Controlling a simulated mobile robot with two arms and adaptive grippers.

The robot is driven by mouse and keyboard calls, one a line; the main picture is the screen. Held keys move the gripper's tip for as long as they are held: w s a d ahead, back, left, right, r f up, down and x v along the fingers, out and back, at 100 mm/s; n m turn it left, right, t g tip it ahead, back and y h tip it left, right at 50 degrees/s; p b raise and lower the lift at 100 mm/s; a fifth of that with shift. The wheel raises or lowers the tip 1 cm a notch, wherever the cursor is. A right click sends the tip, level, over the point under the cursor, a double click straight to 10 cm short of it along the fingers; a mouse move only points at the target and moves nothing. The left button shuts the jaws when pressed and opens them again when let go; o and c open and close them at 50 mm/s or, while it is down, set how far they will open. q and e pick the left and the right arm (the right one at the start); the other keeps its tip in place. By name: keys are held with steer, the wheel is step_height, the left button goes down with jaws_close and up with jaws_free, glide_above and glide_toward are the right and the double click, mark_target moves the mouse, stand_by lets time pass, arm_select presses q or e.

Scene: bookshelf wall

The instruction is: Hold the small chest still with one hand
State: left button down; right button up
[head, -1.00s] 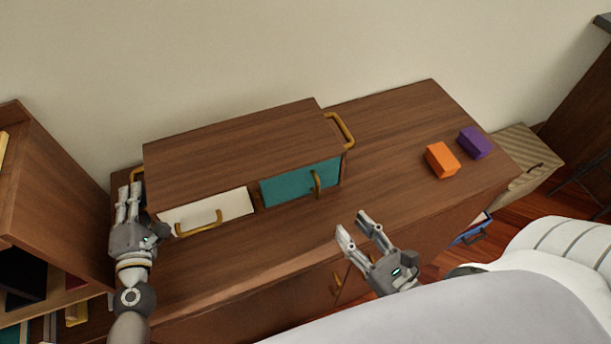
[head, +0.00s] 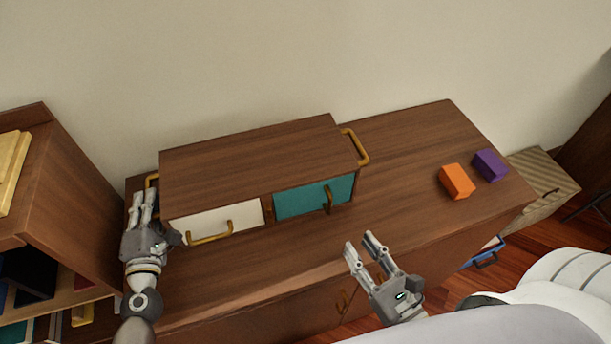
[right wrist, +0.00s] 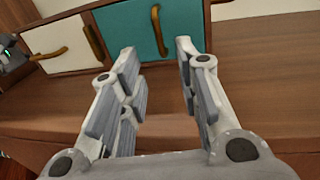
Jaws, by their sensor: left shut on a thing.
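The small chest (head: 250,150) is a brown wooden box standing on a wider brown cabinet. Its front has a white drawer (head: 214,222) and a teal drawer (head: 300,200), each with a brass handle; both look shut. The chest has brass side handles, the right one (head: 357,147) fully visible and the left one (head: 152,180) partly hidden. My left gripper (head: 143,203) is shut at the chest's left side, by that left handle; the exact contact is hidden. My right gripper (head: 359,247) is open and empty in front of the teal drawer; the right wrist view shows it too (right wrist: 157,55).
An orange block (head: 457,181) and a purple block (head: 490,165) lie on the cabinet top (head: 400,150), right of the chest. A shelf unit (head: 60,170) stands close on the left. The cabinet top before the chest is clear.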

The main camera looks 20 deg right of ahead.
steer(key=w, duration=0.3)
steer(key=w+a, duration=0.1)
steer(key=w, duration=0.3)
steer(key=w+a, duration=0.1)
steer(key=w, duration=0.2)
steer(key=shift+w, duration=0.4)
jaws_close()
steer(key=shift+d, duration=0.1)
